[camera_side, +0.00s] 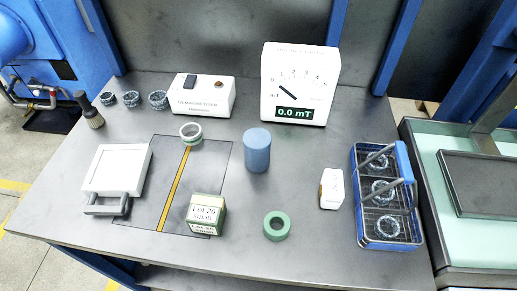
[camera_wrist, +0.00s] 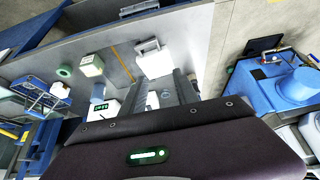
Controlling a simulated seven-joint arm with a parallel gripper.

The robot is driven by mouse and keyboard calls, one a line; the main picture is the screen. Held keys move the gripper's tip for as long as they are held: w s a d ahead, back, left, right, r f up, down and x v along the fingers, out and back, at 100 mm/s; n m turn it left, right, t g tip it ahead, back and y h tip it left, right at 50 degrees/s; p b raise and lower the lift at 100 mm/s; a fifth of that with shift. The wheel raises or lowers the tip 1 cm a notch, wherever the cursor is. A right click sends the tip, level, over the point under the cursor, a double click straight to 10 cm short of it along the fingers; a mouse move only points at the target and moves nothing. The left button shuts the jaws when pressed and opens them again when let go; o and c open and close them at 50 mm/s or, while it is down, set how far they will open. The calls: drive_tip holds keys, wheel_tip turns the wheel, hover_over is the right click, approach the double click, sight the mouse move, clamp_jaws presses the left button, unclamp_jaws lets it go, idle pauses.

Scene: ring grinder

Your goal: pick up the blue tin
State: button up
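The blue tin (camera_side: 257,151) is an upright plain cylinder near the middle of the grey table in the side view, in front of the white meter. In the wrist view a small blue-grey shape (camera_wrist: 98,90) beside the meter appears to be the same tin. My gripper (camera_wrist: 161,86) shows only in the wrist view, at the lower middle. Its two dark grey fingers stand apart with a gap between them and nothing visibly held. It is away from the tin, which stands to the left of the fingers there. The side view does not show my gripper.
A white meter (camera_side: 297,85) stands behind the tin. A green ring (camera_side: 277,226), a lot box (camera_side: 206,214) and a small white box (camera_side: 332,189) are in front. A blue wire basket (camera_side: 408,238) with rings is at right, a white plate (camera_side: 116,168) at left.

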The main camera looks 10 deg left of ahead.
drive_tip(key=shift+o, duration=0.4)
drive_tip(key=o, duration=0.9)
drive_tip(key=shift+c, duration=0.2)
drive_tip(key=shift+d, duration=0.1)
